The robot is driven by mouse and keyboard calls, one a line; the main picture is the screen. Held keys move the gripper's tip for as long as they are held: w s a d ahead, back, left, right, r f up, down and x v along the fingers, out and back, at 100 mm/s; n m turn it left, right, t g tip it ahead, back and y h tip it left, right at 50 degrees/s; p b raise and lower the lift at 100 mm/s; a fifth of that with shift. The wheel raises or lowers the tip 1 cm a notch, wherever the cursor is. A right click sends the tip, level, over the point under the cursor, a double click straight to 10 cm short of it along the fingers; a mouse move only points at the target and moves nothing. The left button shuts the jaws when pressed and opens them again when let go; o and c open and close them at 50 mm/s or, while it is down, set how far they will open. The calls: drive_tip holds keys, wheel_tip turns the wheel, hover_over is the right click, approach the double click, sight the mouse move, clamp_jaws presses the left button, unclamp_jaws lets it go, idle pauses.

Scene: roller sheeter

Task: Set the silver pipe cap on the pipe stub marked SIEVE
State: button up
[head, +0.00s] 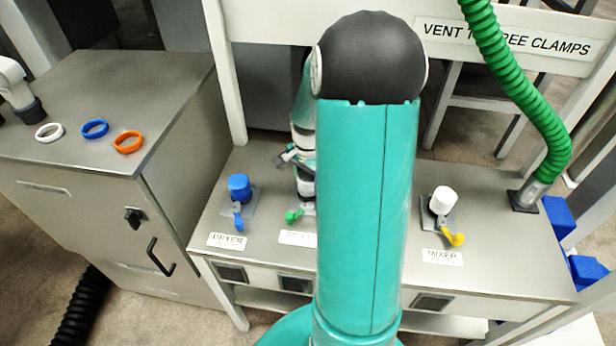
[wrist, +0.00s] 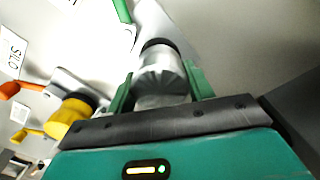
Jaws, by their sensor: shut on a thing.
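My gripper (wrist: 158,92) is shut on the silver pipe cap (wrist: 160,72), with a green finger on each side in the wrist view. A green lever (wrist: 122,10) is beside that stub. In the head view, the green lever (head: 294,216) shows left of my arm, above a mostly hidden label (head: 297,238). No SIEVE marking is readable.
A blue cap (head: 239,187) stands at DRYER and a white cap (head: 444,200) at MIXER. In the wrist view, a yellow cap (wrist: 68,118) and orange lever (wrist: 18,88) lie left, near a SILO label (wrist: 12,52). Three rings lie on the left cabinet (head: 90,90). A green hose (head: 520,90) rises right.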

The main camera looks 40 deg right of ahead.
drive_tip(key=shift+f, duration=0.55)
idle(0.4)
drive_tip(key=o, duration=1.1)
wheel_tip(320, 180, up, 14)
drive_tip(key=shift+f, duration=0.1)
